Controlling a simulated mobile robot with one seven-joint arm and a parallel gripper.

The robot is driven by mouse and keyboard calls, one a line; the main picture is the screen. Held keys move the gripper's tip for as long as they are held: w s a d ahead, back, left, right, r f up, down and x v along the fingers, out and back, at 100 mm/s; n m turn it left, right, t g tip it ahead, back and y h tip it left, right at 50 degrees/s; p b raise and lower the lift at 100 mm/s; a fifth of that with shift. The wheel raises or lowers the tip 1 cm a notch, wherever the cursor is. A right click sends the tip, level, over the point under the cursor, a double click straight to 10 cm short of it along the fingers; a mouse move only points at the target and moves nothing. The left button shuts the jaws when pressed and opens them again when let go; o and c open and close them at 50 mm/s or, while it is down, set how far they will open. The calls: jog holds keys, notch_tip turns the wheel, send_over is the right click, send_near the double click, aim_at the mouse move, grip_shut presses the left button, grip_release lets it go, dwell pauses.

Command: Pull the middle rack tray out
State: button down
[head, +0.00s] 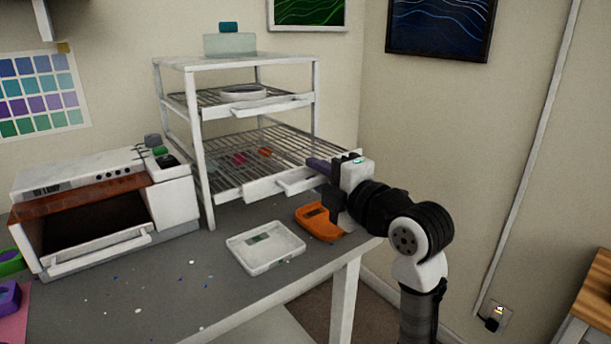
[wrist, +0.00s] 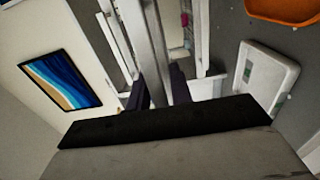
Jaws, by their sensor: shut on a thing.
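The white rack (head: 204,150) stands on the grey table with wire trays inside. The middle tray (head: 275,146) is a wire grid with small pink and orange pieces on it. Its white front handle (head: 288,184) sits forward of the rack's front posts. My gripper (head: 322,172) is shut on the right part of this handle. In the wrist view, a white bar passes between the two dark fingers of my gripper (wrist: 160,92). The exact contact is partly hidden by the fingers. The upper tray (head: 212,98) holds a round white dish.
A white UV lamp box (head: 108,180) stands at left. A clear container (head: 230,44) is on top. Open floor shows right of the table.

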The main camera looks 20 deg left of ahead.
jog(key=shift+s+d+r, duration=0.1)
jog(key=shift+d, duration=0.05)
jog(key=c, duration=1.4)
grip_release()
jog(key=shift+c, duration=0.2)
jog(key=b+v, duration=0.2)
jog(key=v, duration=1.1)
jog(key=shift+s+d, duration=0.25)
jog(key=shift+d, duration=0.05)
